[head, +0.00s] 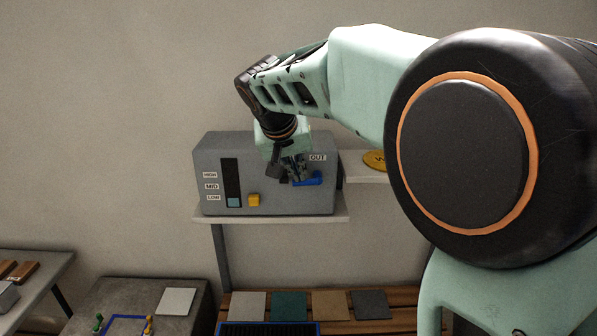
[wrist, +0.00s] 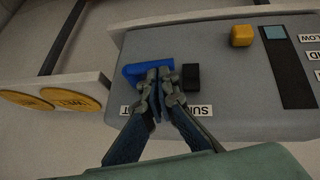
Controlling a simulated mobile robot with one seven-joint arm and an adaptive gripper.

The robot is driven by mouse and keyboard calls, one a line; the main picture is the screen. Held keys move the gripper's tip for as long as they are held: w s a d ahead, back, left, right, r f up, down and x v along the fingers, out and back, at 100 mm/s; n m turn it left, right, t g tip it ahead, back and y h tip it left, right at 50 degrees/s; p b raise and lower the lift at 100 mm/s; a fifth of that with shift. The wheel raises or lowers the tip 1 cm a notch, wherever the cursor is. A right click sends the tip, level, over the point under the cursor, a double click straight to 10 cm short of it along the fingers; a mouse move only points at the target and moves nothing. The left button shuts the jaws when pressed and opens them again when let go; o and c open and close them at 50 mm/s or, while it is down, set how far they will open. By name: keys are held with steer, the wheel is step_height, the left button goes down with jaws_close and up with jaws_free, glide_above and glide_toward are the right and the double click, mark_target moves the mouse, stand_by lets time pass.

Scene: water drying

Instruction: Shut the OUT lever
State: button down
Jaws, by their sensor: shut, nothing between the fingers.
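The blue OUT lever (head: 311,180) is on the front of the grey box, below its OUT label (head: 317,157). In the head view it lies roughly sideways, and its left part is behind my fingers. In the wrist view, which is turned over, the blue lever (wrist: 138,70) shows just beyond my fingertips. My gripper (head: 293,174) is shut and empty, pointing at the panel by the lever. Its fingertips (wrist: 159,80) overlap the lever's edge in the wrist view; I cannot tell whether they touch. They partly cover the OUT label (wrist: 133,111).
A black block or lever (wrist: 190,77) sits close beside the blue one, by a partly hidden label (wrist: 200,110). A yellow knob (head: 254,200) and a level gauge (head: 232,184) are farther left on the box.

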steer(key=f+n+h+b, duration=0.1)
steer(key=h, duration=0.1)
steer(key=f+h+b, duration=0.1)
steer(key=h+b, duration=0.1)
steer(key=a+f+n+h+b, duration=0.1)
steer(key=f+h+b, duration=0.1)
steer(key=shift+n+t+h, duration=0.3)
steer(key=shift+t, duration=0.1)
steer(key=shift+d+f+n+t+h+b, duration=0.15)
steer(key=shift+f+n+t+h+b, duration=0.3)
steer(key=shift+f+h+b, duration=0.55)
steer(key=n+h+b, duration=0.1)
steer(key=d+f+n+t+h+b, duration=0.1)
steer(key=h+b, duration=0.1)
steer(key=shift+d+b, duration=0.2)
steer(key=shift+b, duration=0.15)
steer(key=shift+d+f, duration=0.1)
